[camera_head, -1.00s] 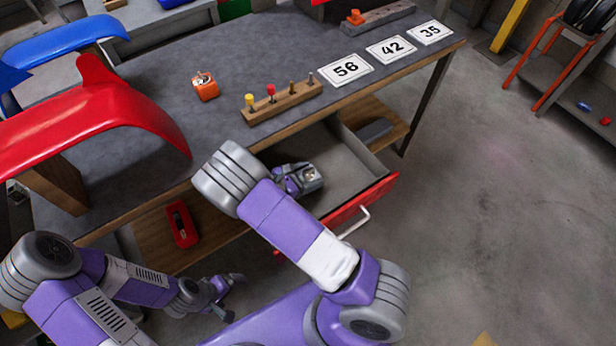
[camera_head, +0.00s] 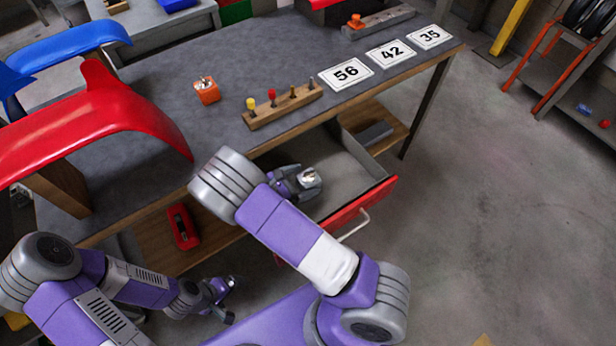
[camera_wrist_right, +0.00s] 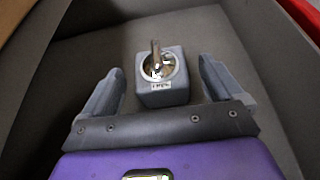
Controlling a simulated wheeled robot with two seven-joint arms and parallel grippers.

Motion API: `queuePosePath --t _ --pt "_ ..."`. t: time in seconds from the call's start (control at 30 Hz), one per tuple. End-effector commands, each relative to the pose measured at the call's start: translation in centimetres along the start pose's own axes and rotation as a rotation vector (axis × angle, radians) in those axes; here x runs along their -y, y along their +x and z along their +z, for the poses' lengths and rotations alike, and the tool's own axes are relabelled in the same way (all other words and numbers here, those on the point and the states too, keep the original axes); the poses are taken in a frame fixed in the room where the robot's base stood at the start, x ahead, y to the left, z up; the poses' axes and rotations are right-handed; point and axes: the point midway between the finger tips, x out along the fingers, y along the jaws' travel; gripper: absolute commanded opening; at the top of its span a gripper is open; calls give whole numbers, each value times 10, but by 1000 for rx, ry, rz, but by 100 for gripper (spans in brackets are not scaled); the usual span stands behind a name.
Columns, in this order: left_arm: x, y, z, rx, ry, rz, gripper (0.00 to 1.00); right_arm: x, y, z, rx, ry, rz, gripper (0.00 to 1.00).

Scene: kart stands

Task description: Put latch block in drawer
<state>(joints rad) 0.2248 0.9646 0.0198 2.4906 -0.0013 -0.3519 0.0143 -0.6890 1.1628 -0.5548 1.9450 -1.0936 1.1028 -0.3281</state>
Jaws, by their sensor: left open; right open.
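A small grey block with a round top recess and a metal lever, which I take as the latch block (camera_wrist_right: 162,92), is in the open drawer (camera_head: 352,173). It also shows in the head view (camera_head: 309,177). My right gripper (camera_wrist_right: 161,72) is open, with one finger on each side of the block and a visible gap to each. In the head view my right gripper (camera_head: 299,180) is inside the drawer, partly hidden by my forearm. My left gripper (camera_head: 227,299) is open and empty, low in front of the bench.
An orange block (camera_head: 207,91) and a wooden peg rack (camera_head: 284,105) stand on the workbench (camera_head: 215,60). Number cards (camera_head: 346,73) lie to the right. A red fender (camera_head: 95,115) covers the left side. A red item (camera_head: 183,227) lies on the lower shelf.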

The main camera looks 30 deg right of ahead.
Motion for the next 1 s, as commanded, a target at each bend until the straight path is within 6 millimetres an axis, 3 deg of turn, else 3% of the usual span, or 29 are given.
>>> queuePosePath --t 0.1,0.3,1.0 --pt "-4 -10 0 0 0 0 98 -1 -23 3 0 1 3 93" --pt "-6 -15 1 0 0 0 98 0 -45 1 0 1 0 93" --pt "-7 -19 1 0 0 0 98 0 -50 4 1 0 -1 93"
